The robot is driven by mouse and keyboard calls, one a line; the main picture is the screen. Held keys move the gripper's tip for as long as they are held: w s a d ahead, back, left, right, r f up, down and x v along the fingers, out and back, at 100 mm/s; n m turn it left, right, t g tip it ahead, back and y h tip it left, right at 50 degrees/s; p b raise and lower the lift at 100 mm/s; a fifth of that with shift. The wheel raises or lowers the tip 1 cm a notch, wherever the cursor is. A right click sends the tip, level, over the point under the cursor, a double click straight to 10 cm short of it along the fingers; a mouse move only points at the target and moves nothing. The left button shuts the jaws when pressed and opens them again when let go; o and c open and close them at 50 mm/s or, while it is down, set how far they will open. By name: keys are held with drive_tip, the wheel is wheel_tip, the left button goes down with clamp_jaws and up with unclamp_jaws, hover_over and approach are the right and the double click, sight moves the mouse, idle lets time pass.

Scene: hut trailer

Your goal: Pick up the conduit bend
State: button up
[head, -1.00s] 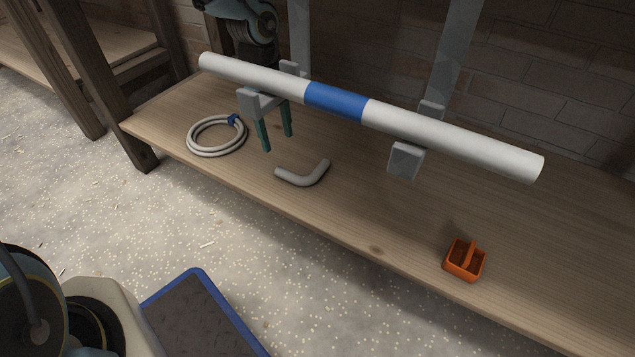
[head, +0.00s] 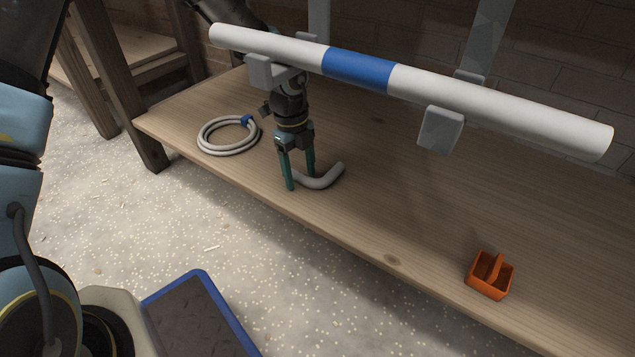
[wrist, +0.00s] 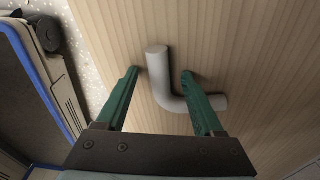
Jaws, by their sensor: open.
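The conduit bend (head: 325,179) is a grey, L-shaped piece of pipe lying flat on the wooden shelf, near its front edge. My gripper (head: 300,183) points down at the bend's left end and is open, with green fingers. In the wrist view the open fingers (wrist: 161,72) stand on either side of one leg of the conduit bend (wrist: 160,77), with gaps visible. The other leg runs right, passing partly behind the right finger. In the head view the fingers hide part of the bend's left end.
A white pipe with a blue band (head: 480,103) runs above the shelf on grey brackets (head: 440,130), close over my arm. A coiled hose (head: 228,137) lies left of my gripper. An orange caddy (head: 490,275) stands at the right. Bare shelf lies between bend and caddy.

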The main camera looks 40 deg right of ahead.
drive_tip(key=shift+r, duration=0.1)
clamp_jaws()
idle(0.4)
